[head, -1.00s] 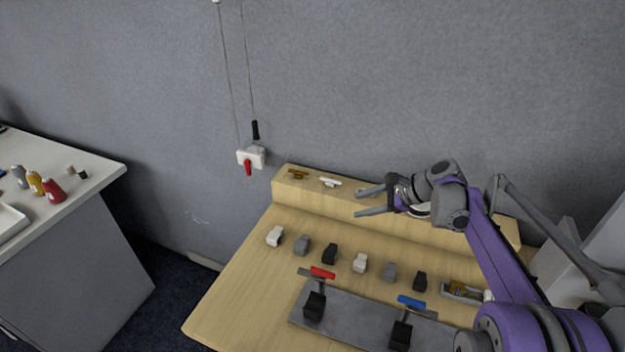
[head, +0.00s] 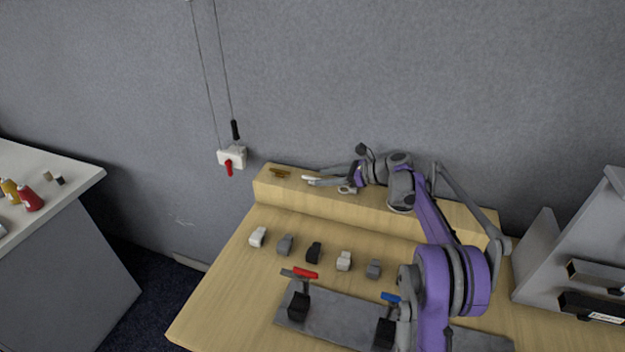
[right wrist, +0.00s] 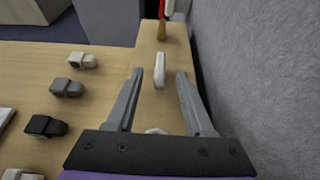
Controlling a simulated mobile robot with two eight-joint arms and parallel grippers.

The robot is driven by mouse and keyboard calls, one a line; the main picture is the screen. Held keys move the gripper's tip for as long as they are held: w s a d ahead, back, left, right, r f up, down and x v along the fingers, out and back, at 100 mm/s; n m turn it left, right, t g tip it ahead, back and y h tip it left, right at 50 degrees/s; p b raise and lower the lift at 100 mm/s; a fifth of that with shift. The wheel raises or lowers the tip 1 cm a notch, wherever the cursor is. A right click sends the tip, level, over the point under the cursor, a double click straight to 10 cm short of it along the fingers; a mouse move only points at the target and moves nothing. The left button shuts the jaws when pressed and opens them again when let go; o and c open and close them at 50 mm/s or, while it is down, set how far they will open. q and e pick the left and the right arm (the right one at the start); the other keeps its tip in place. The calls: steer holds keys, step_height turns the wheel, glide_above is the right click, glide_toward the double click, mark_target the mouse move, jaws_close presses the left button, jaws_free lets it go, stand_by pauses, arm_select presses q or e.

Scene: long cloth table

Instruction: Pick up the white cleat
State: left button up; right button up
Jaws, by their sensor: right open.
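The white cleat (head: 311,179) lies on the raised wooden ledge, partly hidden by my right gripper (head: 327,181) in the head view. In the right wrist view the white cleat (right wrist: 160,71) stands in line between the two fingertips of my open right gripper (right wrist: 160,75), with a gap on each side. The gripper is low over the ledge and holds nothing. My left gripper is not in view.
A brass cleat (head: 281,173) lies farther left on the ledge (head: 350,207). Several small blocks, such as a black one (head: 314,252), stand on the lower tabletop. The grey wall (right wrist: 245,70) runs close beside the ledge. A red-handled switch (head: 230,160) hangs beyond the ledge's end.

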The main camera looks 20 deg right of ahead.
mark_target(313, 177)
steer(key=p+x, duration=0.1)
steer(key=x, duration=0.4)
steer(key=shift+w+r, duration=0.1)
steer(key=shift+r, duration=0.05)
steer(key=shift+d, duration=0.1)
steer(key=c, duration=0.3)
jaws_close()
